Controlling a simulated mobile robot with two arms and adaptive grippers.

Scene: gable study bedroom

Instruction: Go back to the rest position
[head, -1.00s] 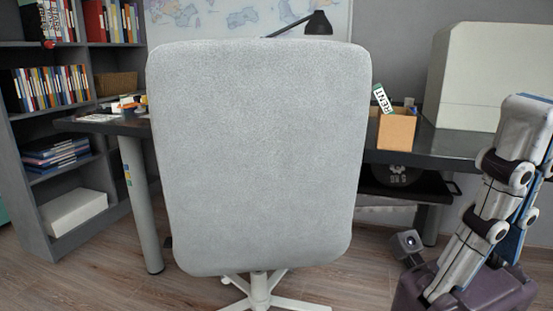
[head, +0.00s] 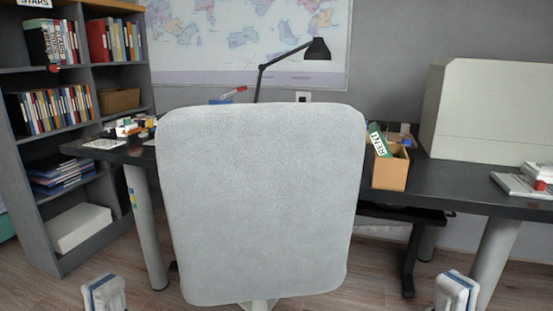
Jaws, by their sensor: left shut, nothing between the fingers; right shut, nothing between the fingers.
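Parts of my two arms, white with blue panels, show at the bottom edge of the head view. One is at the lower left and one at the lower right, on either side of the chair. Both are cut off by the picture's lower edge. I cannot make out the fingers of my left or right gripper. The arm parts appear apart from the chair and the desk, and nothing is seen held.
A grey office chair (head: 262,205) stands close ahead, before a dark desk (head: 450,190). A bookshelf (head: 75,240) stands left. Floor shows on both sides of the chair.

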